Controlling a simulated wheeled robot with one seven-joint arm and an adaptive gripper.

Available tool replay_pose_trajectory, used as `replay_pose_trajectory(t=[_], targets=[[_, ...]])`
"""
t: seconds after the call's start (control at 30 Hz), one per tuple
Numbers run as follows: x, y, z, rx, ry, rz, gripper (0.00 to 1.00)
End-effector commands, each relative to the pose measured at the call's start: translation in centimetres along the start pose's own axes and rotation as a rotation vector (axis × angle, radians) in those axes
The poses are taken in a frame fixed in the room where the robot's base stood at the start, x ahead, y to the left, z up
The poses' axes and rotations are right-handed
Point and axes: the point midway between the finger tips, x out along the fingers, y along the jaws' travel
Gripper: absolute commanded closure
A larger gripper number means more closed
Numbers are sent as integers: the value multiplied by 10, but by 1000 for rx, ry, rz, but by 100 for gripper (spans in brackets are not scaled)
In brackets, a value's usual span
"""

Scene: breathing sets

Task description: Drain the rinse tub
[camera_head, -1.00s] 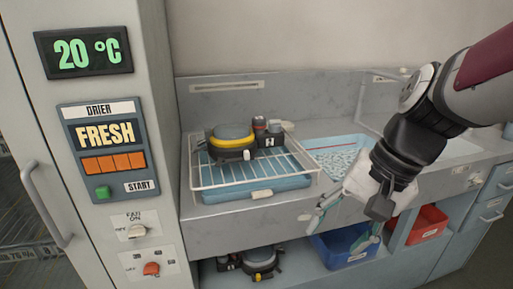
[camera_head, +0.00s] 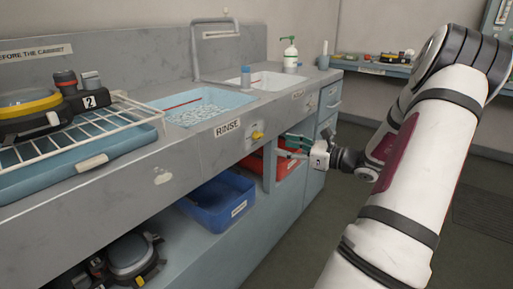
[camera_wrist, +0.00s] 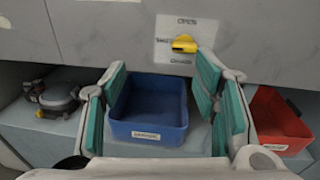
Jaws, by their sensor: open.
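The rinse tub (camera_head: 203,110) is a light blue basin set in the grey counter, with foamy-looking water in it. The counter front below it carries a RINSE label. To the right of that label, a yellow valve knob (camera_head: 257,135) sits on a pale plate. In the wrist view, the yellow knob (camera_wrist: 184,44) lies roughly crosswise on its plate, whose small print is hard to read. My gripper (camera_head: 292,147) is open and empty in front of the counter, to the right of and slightly below the knob. In the wrist view, the green-padded fingers (camera_wrist: 163,80) are spread, apart from the knob.
A blue bin (camera_head: 220,203) and a red bin (camera_head: 290,165) stand on the shelf below the counter. A wire rack (camera_head: 110,120) with a breathing set (camera_head: 35,115) is at left. A white sink (camera_head: 268,82) and soap bottle (camera_head: 291,57) are farther back. Floor at right is open.

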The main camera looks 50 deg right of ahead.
Motion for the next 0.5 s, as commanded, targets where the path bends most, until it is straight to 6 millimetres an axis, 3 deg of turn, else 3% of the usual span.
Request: replay_pose_trajectory(t=[0.1,0.2,0.37,0.5], targets=[[-16,-22,-15,49,-42,-76,45],[-17,-27,-16,59,-52,-93,45],[2,-28,-15,58,-51,-90,45],[28,-30,-15,58,-51,-88,45]])
